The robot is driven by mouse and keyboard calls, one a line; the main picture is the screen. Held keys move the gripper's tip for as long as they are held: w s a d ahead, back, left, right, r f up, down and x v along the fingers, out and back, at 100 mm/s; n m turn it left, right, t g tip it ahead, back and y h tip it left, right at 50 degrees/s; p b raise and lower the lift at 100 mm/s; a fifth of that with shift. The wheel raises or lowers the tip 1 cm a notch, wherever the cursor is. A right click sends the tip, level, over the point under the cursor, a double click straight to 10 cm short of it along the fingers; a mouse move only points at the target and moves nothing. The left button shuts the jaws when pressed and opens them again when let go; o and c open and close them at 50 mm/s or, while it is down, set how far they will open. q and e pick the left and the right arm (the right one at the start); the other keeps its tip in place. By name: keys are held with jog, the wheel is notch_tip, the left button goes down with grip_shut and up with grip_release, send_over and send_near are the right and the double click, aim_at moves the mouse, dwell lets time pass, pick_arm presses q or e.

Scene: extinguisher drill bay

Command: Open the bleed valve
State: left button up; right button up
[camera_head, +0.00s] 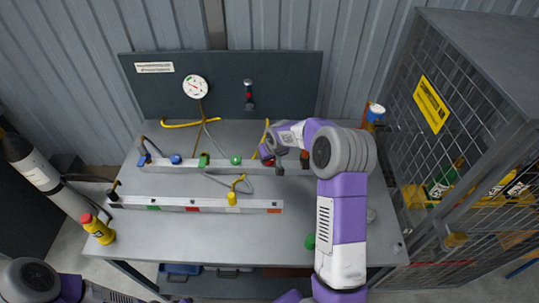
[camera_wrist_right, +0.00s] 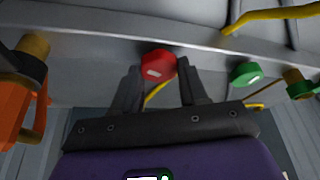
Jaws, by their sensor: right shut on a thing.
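A row of valves runs along a grey rail (camera_head: 180,165) on the bench. No label readable here says which is the bleed valve. My right gripper (camera_head: 281,160) is at the rail's right end, shut on the red knob. In the right wrist view the red knob (camera_wrist_right: 158,64) sits between the fingertips (camera_wrist_right: 160,78), its face visible. My left gripper is out of view; only part of that arm shows bottom left.
A green knob (camera_wrist_right: 245,73) and an orange lever (camera_wrist_right: 33,112) flank the gripper. A lower rail (camera_head: 180,204) with coloured tags lies in front, a yellow-handled piece (camera_head: 232,197) on it. A gauge (camera_head: 195,87) hangs behind. A mesh cage (camera_head: 455,130) stands right.

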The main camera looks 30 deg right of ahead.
jog(key=shift+d+n+y+p, duration=0.1)
jog(key=shift+n+y+p, duration=0.4)
jog(key=shift+n, duration=0.6)
jog(key=shift+d+n+y+p, duration=0.1)
jog(key=shift+n+y+p, duration=0.2)
jog(key=shift+n+p, duration=0.55)
jog(key=shift+a+n, duration=0.1)
jog(key=shift+n, duration=0.35)
jog(key=o, duration=1.1)
jog(key=shift+c, duration=0.2)
jog(key=shift+r, duration=0.1)
jog(key=v, duration=0.7)
jog(key=shift+r, duration=0.2)
